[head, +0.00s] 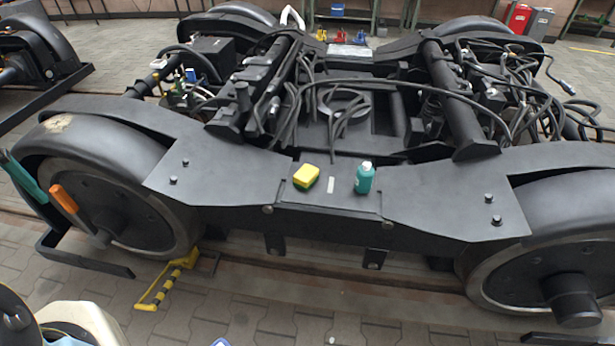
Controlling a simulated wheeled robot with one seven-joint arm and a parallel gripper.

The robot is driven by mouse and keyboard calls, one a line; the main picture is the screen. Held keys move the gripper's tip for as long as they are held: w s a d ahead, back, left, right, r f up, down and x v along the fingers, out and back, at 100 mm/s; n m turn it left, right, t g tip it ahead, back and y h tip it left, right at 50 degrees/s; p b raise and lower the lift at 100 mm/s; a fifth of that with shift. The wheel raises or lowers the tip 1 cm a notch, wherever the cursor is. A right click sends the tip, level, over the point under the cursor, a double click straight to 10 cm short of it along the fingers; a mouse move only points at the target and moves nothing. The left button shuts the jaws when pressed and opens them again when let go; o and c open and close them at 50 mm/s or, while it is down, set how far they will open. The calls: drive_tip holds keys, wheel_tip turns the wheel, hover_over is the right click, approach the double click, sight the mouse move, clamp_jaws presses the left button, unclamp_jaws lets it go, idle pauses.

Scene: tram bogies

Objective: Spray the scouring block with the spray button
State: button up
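The scouring block (306,177), yellow on top with a green layer along its lower edge, lies on the flat dark plate of the bogie's side frame. A teal spray bottle (364,179) with a pale top stands upright to its right on the same plate, a short gap apart. The spray button seems to be the pale top, but it is too small to make out clearly.
The bogie frame (235,172) spans the view, with large wheels at both ends and loose black hoses (345,100) behind the plate. A yellow-black wheel chock (168,280) sits on the floor at front left.

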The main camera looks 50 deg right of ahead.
clamp_jaws()
idle(0.5)
idle(0.9)
